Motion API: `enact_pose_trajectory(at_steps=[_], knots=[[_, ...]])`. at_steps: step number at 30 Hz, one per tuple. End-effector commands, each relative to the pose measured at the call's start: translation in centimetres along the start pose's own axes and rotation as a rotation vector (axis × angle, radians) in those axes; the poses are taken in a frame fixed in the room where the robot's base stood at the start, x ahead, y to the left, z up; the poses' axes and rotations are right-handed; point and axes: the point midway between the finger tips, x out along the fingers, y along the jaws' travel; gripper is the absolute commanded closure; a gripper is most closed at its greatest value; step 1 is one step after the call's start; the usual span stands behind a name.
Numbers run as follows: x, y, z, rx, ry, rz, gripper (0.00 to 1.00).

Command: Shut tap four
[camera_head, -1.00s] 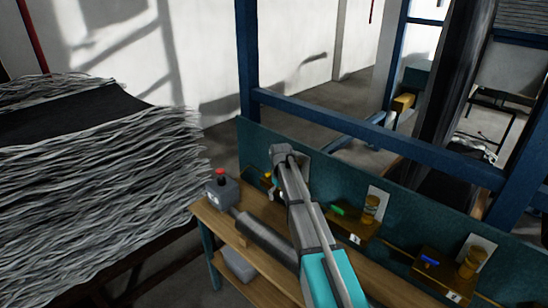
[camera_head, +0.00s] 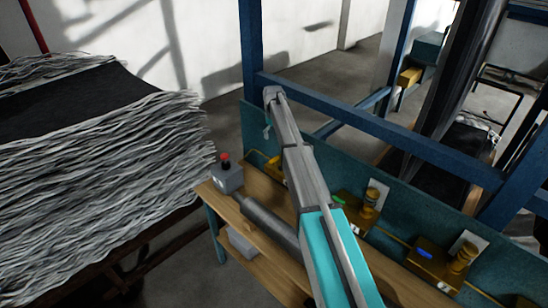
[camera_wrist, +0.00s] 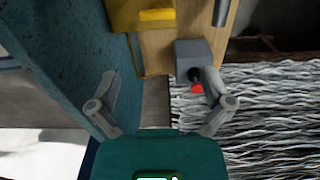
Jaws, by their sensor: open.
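A row of brass taps runs along the teal panel behind the wooden bench. One has a green handle (camera_head: 338,200), one a blue handle (camera_head: 424,254), and an orange one (camera_head: 524,302) shows at the bottom right edge. Another brass tap body (camera_head: 275,168) is partly hidden behind my arm. Its label numbers are too small to read, so I cannot tell which is tap four. In the wrist view my gripper (camera_wrist: 160,103) is open and empty.
A grey box with a red button (camera_head: 227,176) stands at the bench's left end; it also shows in the wrist view (camera_wrist: 190,54). A dark cylinder (camera_head: 268,222) lies on the bench (camera_head: 262,190). A blue frame rail (camera_head: 400,147) crosses behind the panel. A grey strand stack (camera_head: 90,180) is left.

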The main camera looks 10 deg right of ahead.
Motion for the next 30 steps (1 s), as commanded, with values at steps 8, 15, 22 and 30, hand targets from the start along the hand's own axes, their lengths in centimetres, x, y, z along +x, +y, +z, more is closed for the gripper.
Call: enact_pose_trajectory(at_steps=[8, 15, 22, 30], knots=[[0.3, 0.7, 0.5, 0.01, 0.0, 0.0, 0.0], [1.6, 0.8, 0.6, 0.012, 0.0, 0.0, 0.0], [3.4, 0.9, 0.6, 0.013, 0.0, 0.0, 0.0], [5.5, 0.9, 0.7, 0.013, 0.0, 0.0, 0.0]])
